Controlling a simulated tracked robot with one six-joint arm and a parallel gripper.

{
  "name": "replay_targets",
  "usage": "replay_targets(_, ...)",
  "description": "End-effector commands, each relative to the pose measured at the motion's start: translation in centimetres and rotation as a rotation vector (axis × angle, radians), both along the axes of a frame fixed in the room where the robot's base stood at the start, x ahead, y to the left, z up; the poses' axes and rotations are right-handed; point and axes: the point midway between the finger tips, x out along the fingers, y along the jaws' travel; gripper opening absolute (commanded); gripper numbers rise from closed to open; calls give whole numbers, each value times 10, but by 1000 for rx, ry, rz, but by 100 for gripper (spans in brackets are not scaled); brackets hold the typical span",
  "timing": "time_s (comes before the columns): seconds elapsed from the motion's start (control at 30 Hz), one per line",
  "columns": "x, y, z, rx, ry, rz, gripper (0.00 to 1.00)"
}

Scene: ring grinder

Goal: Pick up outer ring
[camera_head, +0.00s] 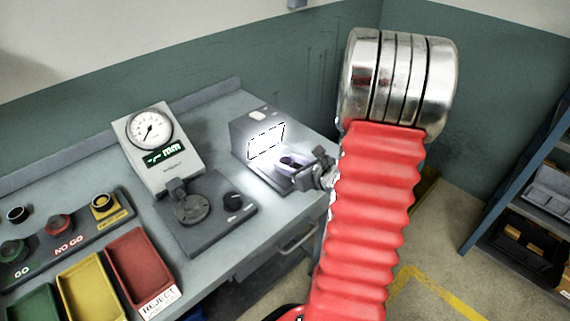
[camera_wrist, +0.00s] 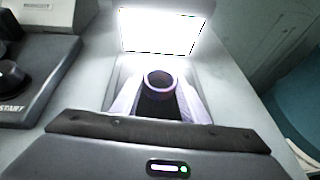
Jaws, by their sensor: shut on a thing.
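The outer ring (camera_wrist: 147,86) is a dark, round ring in the wrist view, in the bright recess below a glowing panel. My gripper (camera_head: 301,165) reaches into the lit inspection box (camera_head: 254,128) on the bench in the head view. It is shut on the ring. In the wrist view the pale sides flanking the ring are washed out by the light, so the exact finger contact is hard to see. The ring is small and partly hidden in the head view. I cannot tell whether it still touches the surface under it.
The bench (camera_head: 225,165) also holds a dial gauge unit (camera_head: 160,165) and a dark plate with a round stage and knob (camera_head: 205,212). GO and NO GO stations (camera_head: 62,243) and coloured trays, including a red reject tray (camera_head: 141,268), stand at left. A shelf (camera_head: 535,200) stands at right.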

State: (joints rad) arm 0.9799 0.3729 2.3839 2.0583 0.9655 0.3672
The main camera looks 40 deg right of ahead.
Motion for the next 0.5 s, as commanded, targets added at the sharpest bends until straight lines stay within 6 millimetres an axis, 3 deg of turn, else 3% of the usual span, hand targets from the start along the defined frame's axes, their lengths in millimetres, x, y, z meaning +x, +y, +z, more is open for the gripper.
replay_targets(0.13,0,0,0,0,-1,0,11)
replay_targets(0.5,0,0,8,-2,-2,1,11)
